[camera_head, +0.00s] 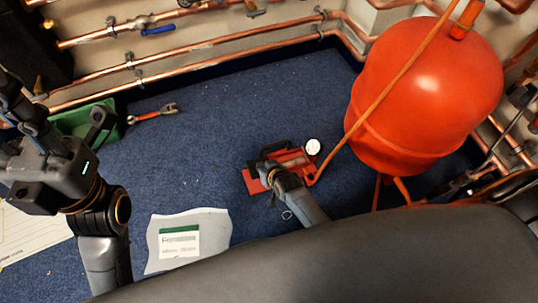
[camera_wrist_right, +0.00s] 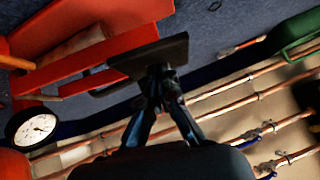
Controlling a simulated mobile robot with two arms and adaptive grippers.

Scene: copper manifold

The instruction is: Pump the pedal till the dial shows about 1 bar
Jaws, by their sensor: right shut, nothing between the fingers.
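The red foot pump (camera_head: 254,184) stands on the blue floor, with a black pedal pad that shows large in the right wrist view (camera_wrist_right: 150,58). My right gripper (camera_wrist_right: 158,72) is shut and empty, its fingertips at the pad, seemingly touching it. In the head view my right gripper (camera_head: 268,172) covers part of the pump. The round white dial (camera_head: 313,146) sits at the pump's right end. It also shows in the right wrist view (camera_wrist_right: 32,126), but its figures are too small to read. My left gripper (camera_head: 50,150) is away at the left edge; its fingertips are unclear.
An orange hose (camera_head: 385,95) runs from the pump to a big red tank (camera_head: 425,95) at the right. A red-handled wrench (camera_head: 153,114) and a green crate (camera_head: 75,121) lie at the left. A paper sheet (camera_head: 185,215) lies in front. Copper pipes (camera_head: 200,50) line the wall.

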